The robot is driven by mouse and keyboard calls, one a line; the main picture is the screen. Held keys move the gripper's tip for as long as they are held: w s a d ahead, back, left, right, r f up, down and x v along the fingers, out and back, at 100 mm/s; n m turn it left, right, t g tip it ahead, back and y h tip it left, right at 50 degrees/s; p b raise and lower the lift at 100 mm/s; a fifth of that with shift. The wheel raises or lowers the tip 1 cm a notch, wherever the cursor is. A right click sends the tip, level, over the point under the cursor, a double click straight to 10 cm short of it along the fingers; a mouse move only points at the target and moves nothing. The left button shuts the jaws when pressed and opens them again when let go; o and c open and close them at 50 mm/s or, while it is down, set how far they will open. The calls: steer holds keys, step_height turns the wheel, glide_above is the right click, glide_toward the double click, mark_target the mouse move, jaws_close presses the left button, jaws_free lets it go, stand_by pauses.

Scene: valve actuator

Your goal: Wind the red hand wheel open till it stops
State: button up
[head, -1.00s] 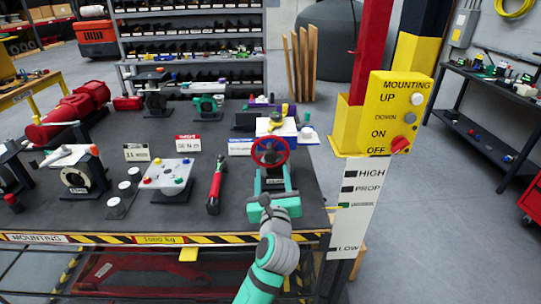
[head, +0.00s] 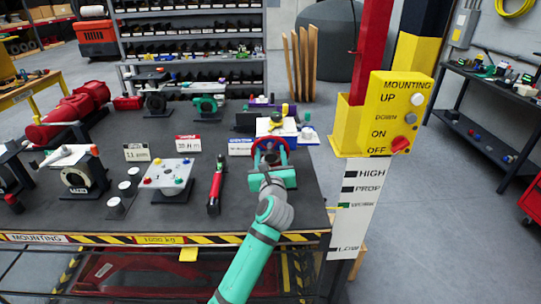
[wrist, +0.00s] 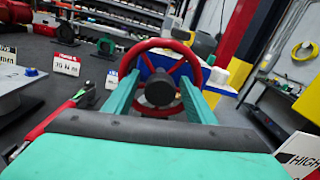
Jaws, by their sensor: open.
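The red hand wheel (head: 285,146) stands upright near the right end of the workbench, its lower part hidden behind my gripper in the head view. In the wrist view the wheel's red rim (wrist: 207,63), spokes and dark round hub (wrist: 160,90) fill the middle. My gripper (wrist: 158,77) is open and faces the wheel. Its two teal fingers reach toward the wheel on either side of the hub, with nothing held between them. I cannot tell whether the fingertips touch the spokes or have passed between them.
A red-handled tool (head: 215,184) lies left of the wheel, beside a plate with coloured knobs (head: 168,174). A blue and white block with a yellow part (head: 277,124) stands behind the wheel. A yellow control box (head: 400,112) on a post is to the right.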

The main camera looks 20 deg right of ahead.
steer(key=c, duration=1.1)
steer(key=shift+o, duration=0.3)
steer(key=shift+d+n, duration=0.1)
steer(key=shift+n, duration=0.2)
